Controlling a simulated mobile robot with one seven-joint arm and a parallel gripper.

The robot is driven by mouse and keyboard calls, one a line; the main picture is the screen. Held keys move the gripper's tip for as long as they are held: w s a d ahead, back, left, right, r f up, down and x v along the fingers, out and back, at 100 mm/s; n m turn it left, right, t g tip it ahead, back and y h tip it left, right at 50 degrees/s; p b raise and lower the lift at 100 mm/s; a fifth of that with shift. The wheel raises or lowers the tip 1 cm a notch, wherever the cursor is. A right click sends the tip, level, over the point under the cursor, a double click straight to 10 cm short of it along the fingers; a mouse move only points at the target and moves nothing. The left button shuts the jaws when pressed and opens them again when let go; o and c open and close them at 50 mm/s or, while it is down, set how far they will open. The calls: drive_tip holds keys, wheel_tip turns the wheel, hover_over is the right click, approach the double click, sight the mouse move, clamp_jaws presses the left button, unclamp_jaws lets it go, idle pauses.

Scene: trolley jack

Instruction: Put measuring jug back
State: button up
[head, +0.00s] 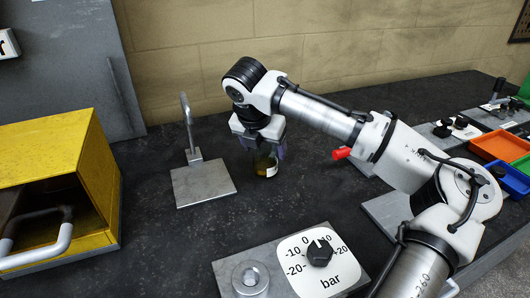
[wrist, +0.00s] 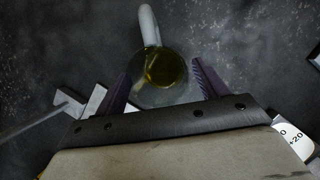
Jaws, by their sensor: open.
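The measuring jug (head: 266,166) stands on the dark worktop, right of a small metal plate with an upright rod. It is clear, with yellowish liquid inside, and my gripper hides its upper part in the head view. In the wrist view the jug (wrist: 165,72) is seen from above, with its pale handle pointing to the top of the picture. My gripper (head: 263,148) points down over the jug. Its two dark fingers are open, one on each side of the jug in the wrist view (wrist: 162,84). I cannot tell whether either finger touches it.
The metal plate (head: 203,186) with its rod (head: 187,120) is just left of the jug. A yellow box (head: 60,155) stands further left. A bar dial (head: 318,262) is in front. A red handle (head: 341,153) and orange (head: 497,147) and blue bins (head: 514,180) are at right.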

drive_tip(key=v, duration=0.9)
drive_tip(key=shift+s+r+b, duration=0.15)
drive_tip(key=shift+r+b, duration=0.15)
